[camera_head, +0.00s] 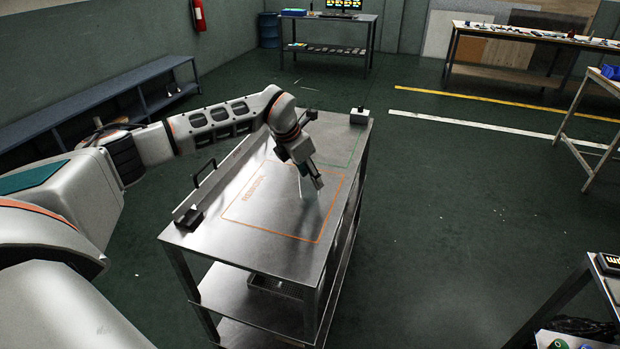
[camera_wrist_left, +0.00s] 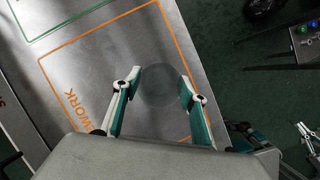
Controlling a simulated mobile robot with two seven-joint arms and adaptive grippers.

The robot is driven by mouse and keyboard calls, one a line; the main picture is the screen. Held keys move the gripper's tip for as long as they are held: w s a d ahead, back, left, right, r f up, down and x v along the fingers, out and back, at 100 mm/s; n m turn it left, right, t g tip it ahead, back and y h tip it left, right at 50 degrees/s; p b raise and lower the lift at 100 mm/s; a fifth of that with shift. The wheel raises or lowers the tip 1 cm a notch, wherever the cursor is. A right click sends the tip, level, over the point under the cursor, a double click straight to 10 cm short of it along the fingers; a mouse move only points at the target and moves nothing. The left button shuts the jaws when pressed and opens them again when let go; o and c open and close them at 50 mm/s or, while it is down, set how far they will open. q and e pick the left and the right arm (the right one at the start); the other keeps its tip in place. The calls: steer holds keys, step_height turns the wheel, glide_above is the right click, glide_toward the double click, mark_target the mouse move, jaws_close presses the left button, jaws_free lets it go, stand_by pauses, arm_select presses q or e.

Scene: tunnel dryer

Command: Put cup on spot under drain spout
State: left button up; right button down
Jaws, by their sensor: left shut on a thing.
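My left gripper (camera_head: 314,182) is over the steel table (camera_head: 285,262), inside the orange outline. In the left wrist view its two fingers (camera_wrist_left: 160,92) are on either side of a clear, round cup (camera_wrist_left: 160,86), closed on it. The cup is see-through and hard to make out in the head view, with only faint pale edges below the gripper. I cannot tell whether it touches the tabletop. I cannot make out a drain spout or a marked spot under one.
A small black box (camera_head: 189,217) sits at the near left corner. Dark floor lies right of the table.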

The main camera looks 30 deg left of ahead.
arm_select(q)
steer(key=shift+f, duration=0.35)
steer(key=shift+f, duration=0.15)
steer(key=o, duration=1.1)
